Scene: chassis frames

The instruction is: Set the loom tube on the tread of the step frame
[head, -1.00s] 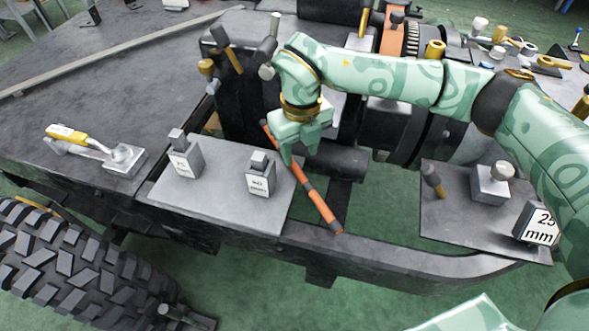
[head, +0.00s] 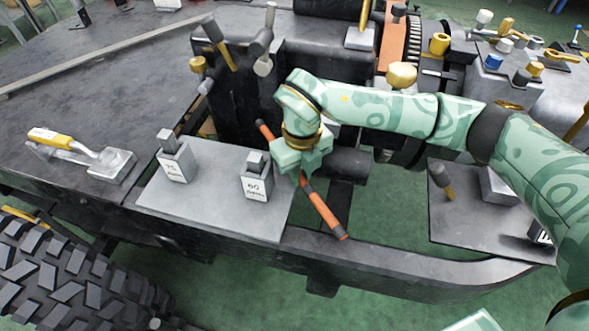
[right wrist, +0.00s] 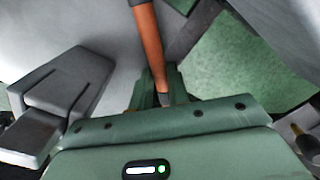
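The loom tube (head: 325,212) is a thin orange rod with dark bands, slanting from upper left to lower right in the head view. My right gripper (head: 302,168) is around its middle and appears shut on it; the tube (right wrist: 150,42) also runs between the fingers in the right wrist view. The tube's lower end shows over the dark frame rail. Left of it is a flat grey plate (head: 215,216), which may be the tread; I cannot tell for certain. My left gripper is not in view.
Two labelled grey blocks (head: 174,157) (head: 257,178) stand on the grey plate, with bare room in front of them. A yellow-handled clamp (head: 80,152) lies to the left. A darker plate (head: 470,232) at the right holds a hammer-like tool (head: 441,179) and a block.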

